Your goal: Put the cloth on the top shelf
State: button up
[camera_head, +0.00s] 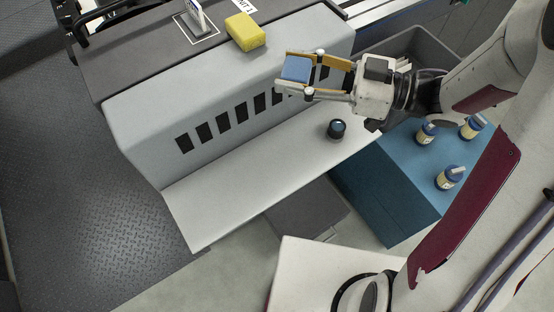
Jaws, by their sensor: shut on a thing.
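My gripper (296,70) is shut on a small folded blue cloth (297,68), held between its two tan-padded fingers. The gripper reaches in from the right and points left. In the picture it lies over the front face of the light grey ink unit (150,125), near its upper edge. The unit has a dark top surface (150,55) and a lower light ledge (215,205) along its front. I cannot tell for sure which surface is the top shelf, nor how high the cloth is above the unit.
A yellow sponge (245,32) and a small upright white item (196,17) on a marked pad stand on the dark top. A dark round knob-like item (336,129) sits on the ledge. Several blue-and-yellow bottles stand on a blue box (395,165). A grey bin (430,50) is behind my gripper.

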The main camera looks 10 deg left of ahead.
send_over(290, 155)
notch_tip(290, 155, down, 19)
dwell(0.7)
dwell(0.4)
jog(key=shift+f, duration=2.9)
jog(key=shift+f, duration=2.05)
jog(key=shift+f, duration=0.15)
jog(key=o, duration=1)
jog(key=shift+c, duration=0.2)
